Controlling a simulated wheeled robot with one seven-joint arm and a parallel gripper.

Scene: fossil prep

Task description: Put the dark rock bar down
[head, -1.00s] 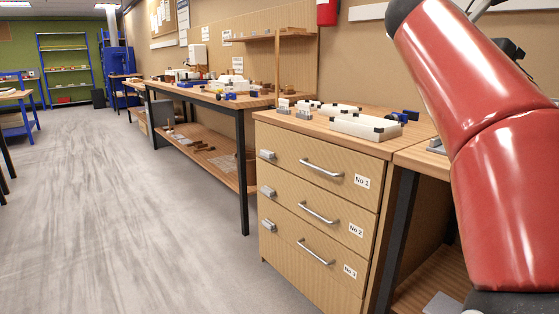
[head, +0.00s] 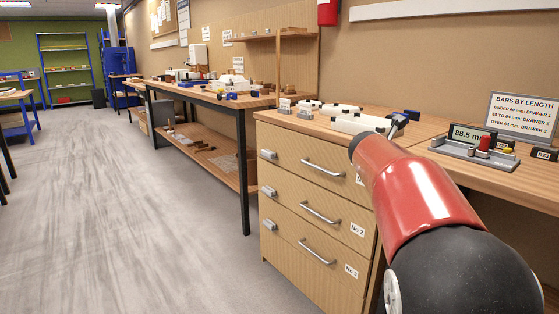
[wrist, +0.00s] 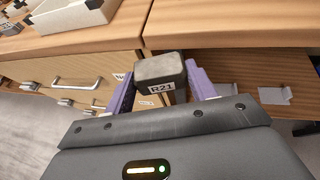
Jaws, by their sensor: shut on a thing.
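The dark rock bar (wrist: 160,70) is a dark grey block with a white label reading R21, seen end-on in the wrist view. My gripper (wrist: 161,82) is shut on it, with a purple finger on each side. In that view the bar appears over the front edges of the wooden tops; its height above them is unclear. In the head view my red arm reaches over the drawer cabinet's right side, and I cannot make out the bar there.
The drawer cabinet (head: 285,195) has three drawers, all shut. White trays (head: 360,123) stand on its top. To the right are a measuring device (head: 466,150) reading 88.5 mm and a "Bars by length" sign (head: 522,115). A longer bench (head: 215,98) stands further back.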

